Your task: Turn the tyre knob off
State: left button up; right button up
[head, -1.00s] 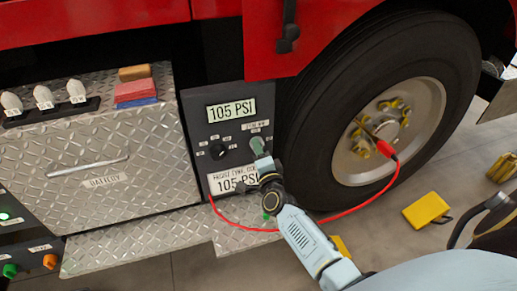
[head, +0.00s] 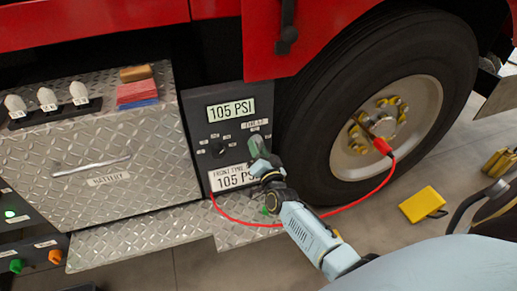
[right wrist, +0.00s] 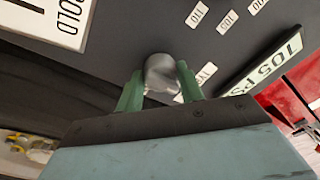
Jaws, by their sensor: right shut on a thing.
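The dark control panel (head: 197,110) stands beside the truck wheel and carries a black knob (head: 217,148) at its left and the tyre knob at its right. My right gripper (head: 257,146) is at the panel's right side and covers the tyre knob in the head view. In the right wrist view, the rounded grey tyre knob (right wrist: 161,76) sits between the green fingers of my right gripper (right wrist: 160,88), which are shut on it. Where the knob points cannot be read. My left gripper is not in view.
Two 105 PSI displays (head: 231,108) are on the panel. A red hose (head: 352,205) runs from the panel to the wheel (head: 388,120), below my right arm. A diamond-plate battery box (head: 100,150) is at left. A yellow block (head: 422,204) lies on the floor.

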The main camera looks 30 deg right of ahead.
dwell(0.3)
jog(key=o, duration=1)
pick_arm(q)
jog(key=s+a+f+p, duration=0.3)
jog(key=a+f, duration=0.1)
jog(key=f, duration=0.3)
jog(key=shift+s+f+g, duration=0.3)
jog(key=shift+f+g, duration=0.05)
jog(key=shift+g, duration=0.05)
pick_arm(e)
jog(key=v, duration=1.3)
jog(key=shift+s, duration=0.2)
jog(key=shift+a, duration=0.1)
